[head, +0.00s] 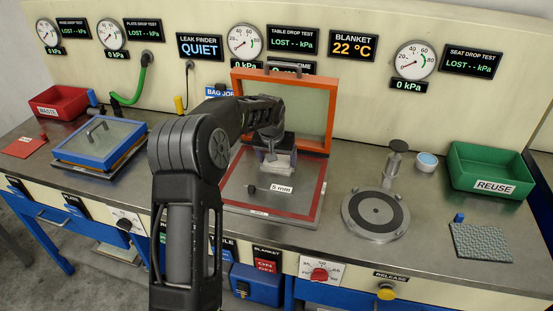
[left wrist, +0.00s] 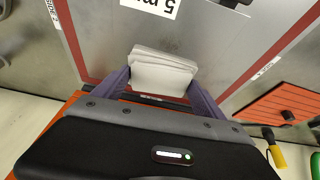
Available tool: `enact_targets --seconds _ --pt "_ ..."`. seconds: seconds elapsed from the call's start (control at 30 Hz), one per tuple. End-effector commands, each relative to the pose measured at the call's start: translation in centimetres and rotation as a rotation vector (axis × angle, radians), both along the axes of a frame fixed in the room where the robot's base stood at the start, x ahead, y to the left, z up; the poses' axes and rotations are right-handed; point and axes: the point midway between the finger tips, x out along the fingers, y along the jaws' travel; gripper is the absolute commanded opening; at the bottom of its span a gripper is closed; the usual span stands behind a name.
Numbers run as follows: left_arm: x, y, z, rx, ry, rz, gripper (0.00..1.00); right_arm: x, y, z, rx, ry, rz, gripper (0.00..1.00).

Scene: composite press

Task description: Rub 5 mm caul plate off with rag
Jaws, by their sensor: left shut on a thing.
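The 5 mm caul plate (head: 240,178) is a flat grey plate with a "5 mm" label and a small dark knob. It lies inside a red border on the press bed, under the raised orange-framed lid (head: 331,110). My left gripper (head: 277,157) is over the far part of the plate and shut on a folded white rag (head: 282,166). In the left wrist view the rag (left wrist: 160,72) sits between the two fingers, low over the plate (left wrist: 95,25). Whether it touches the plate I cannot tell. My right gripper is not in view.
A blue-framed box (head: 75,152) and a red waste bin (head: 55,103) stand at left. A round grey fixture (head: 348,214), a green reuse bin (head: 480,185) and a textured grey-green pad (head: 481,243) are at right. My left arm covers the bench left of the plate.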

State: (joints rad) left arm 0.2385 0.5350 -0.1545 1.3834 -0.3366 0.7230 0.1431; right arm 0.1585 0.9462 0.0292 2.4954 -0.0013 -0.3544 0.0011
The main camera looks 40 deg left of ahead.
Motion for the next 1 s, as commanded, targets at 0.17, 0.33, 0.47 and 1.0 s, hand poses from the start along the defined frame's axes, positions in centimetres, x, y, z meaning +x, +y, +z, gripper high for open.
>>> enact_targets --seconds 0.17,0.33,0.47,1.0 --pt "-0.1 0.0 -0.1 -0.001 0.003 0.001 0.36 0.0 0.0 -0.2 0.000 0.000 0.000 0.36" --pt "-0.1 0.0 -0.1 -0.001 0.003 0.001 0.36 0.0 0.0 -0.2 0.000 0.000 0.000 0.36" --pt "-0.5 -0.1 -0.2 -0.001 0.002 0.000 0.36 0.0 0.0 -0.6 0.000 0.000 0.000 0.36" --pt "-2.5 -0.9 -0.2 -0.001 0.005 0.001 0.36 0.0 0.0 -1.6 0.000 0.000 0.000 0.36"
